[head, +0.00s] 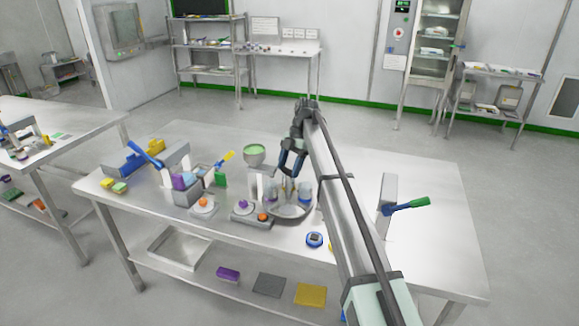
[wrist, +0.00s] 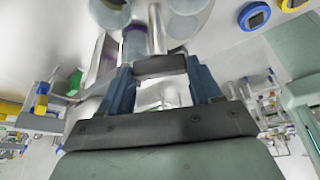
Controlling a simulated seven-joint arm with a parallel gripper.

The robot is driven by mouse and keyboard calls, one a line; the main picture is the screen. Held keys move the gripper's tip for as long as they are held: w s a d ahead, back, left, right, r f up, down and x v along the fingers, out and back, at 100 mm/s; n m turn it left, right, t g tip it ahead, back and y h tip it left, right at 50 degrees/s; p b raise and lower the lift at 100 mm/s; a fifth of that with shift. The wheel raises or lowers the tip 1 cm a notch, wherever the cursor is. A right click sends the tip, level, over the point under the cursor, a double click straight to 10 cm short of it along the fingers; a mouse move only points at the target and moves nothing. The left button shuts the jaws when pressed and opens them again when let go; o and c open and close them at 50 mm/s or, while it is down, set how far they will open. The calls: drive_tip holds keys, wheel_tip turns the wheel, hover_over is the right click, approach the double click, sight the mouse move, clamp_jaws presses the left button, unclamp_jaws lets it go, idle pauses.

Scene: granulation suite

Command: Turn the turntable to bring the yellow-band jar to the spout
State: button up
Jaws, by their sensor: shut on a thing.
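The turntable (head: 292,212) is a round metal dish near the middle of the table. Clear jars stand on it, one on the left (head: 273,191) and one on the right (head: 304,191). I cannot make out a yellow band on any jar. My gripper (head: 289,174) reaches down over the turntable and is shut on an upright metal post (wrist: 157,35), seen in the wrist view between the fingers (wrist: 162,88). The post's lower end is hard to see. A hopper with green contents (head: 254,154) stands just behind and left; I cannot clearly see its spout.
A blue-rimmed round device (head: 314,240) lies in front of the turntable. A grey stand with a green-tipped blue handle (head: 405,205) is to the right. Small scales (head: 203,207) and an orange-knobbed unit (head: 251,216) crowd the left.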

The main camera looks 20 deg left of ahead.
drive_tip(key=shift+n+h, duration=0.4)
drive_tip(key=shift+n, duration=0.6)
drive_tip(key=o, duration=1.5)
drive_tip(key=shift+a, duration=0.1)
